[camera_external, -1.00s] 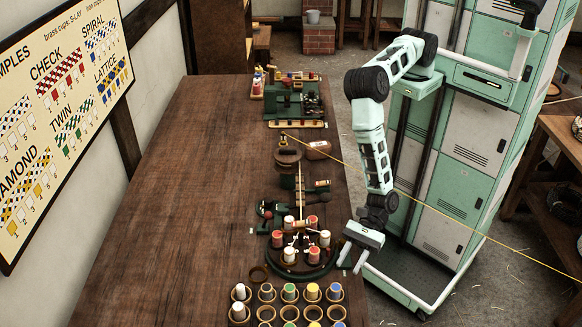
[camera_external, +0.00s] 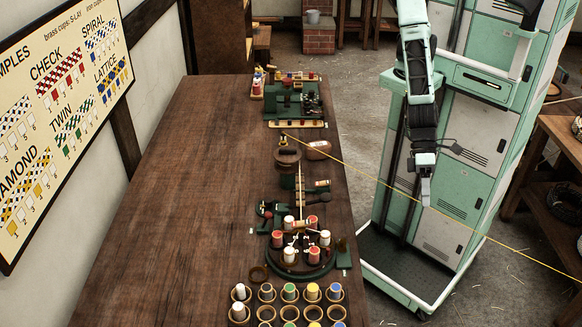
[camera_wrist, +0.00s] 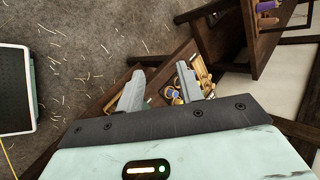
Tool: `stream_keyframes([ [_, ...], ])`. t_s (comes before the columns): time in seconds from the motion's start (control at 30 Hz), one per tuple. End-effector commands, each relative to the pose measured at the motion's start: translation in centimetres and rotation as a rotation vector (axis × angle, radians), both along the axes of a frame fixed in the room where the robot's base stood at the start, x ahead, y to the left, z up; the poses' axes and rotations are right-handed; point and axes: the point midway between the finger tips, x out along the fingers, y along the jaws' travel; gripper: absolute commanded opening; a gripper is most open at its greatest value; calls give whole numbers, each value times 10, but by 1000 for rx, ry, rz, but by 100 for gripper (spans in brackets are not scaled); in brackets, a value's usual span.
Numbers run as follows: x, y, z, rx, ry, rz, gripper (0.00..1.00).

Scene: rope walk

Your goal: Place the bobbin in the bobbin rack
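My gripper (camera_external: 424,190) hangs in the air right of the long table, in front of my green body. In the wrist view its two fingers (camera_wrist: 160,68) are apart with nothing held between them. Behind them, a wooden box (camera_wrist: 150,98) holds small bobbins (camera_wrist: 178,97) and tan pieces, partly hidden by the fingers. In the external view, rows of round cups at the table's near end, some with bobbins, look like the bobbin rack (camera_external: 267,314). White and red bobbins (camera_external: 314,256) stand on the round braiding device (camera_external: 301,272). Which bobbin is meant, I cannot tell.
The left half of the table (camera_external: 190,200) is clear. A yellow cord (camera_external: 370,172) runs from the table across to the right, past my gripper. A green machine (camera_external: 290,104) stands at the table's far end. A dark wooden shelf (camera_wrist: 225,40) shows in the wrist view.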

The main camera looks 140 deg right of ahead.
Motion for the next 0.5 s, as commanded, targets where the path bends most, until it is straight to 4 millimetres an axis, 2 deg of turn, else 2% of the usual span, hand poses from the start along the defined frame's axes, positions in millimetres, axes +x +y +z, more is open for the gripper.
stream_keyframes([
  [0.03,-23,-2,20,-84,-28,131,37],
  [0.2,-108,-26,63,-369,-92,611,37],
  [0.4,-207,-79,99,-624,-135,1168,37],
  [0.5,-246,-106,109,-698,-141,1392,37],
])
